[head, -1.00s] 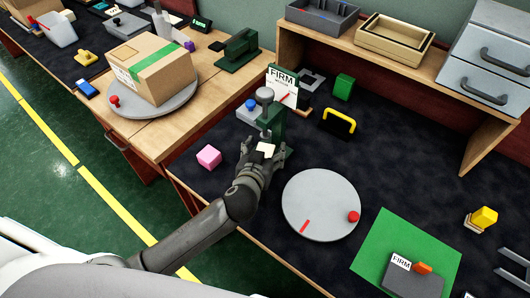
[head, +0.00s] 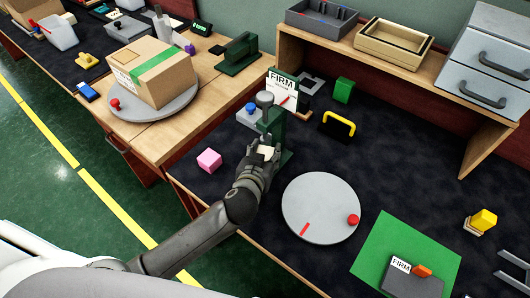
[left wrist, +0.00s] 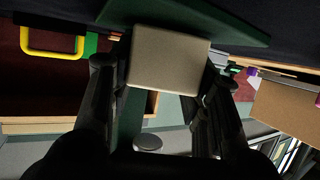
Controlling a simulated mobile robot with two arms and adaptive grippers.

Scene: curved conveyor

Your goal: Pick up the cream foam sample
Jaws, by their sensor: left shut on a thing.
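The cream foam sample (head: 265,151) is a small pale block between the fingers of my left gripper (head: 262,156). In the left wrist view the foam sample (left wrist: 168,60) is a flat beige square, with a finger of the left gripper (left wrist: 160,85) on each side of it. The left gripper is shut on it, right at the dark green press stand (head: 273,128). The fingers hide part of the sample in the head view. I cannot tell whether the sample still touches the stand's base. My right gripper is not in view.
A grey turntable (head: 321,215) with a red knob lies right of the gripper. A pink cube (head: 209,160) lies to its left. A FIRM card (head: 282,88) stands behind the press. A green mat (head: 372,262) lies at the front right. The yellow handle (head: 341,123) stands beyond.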

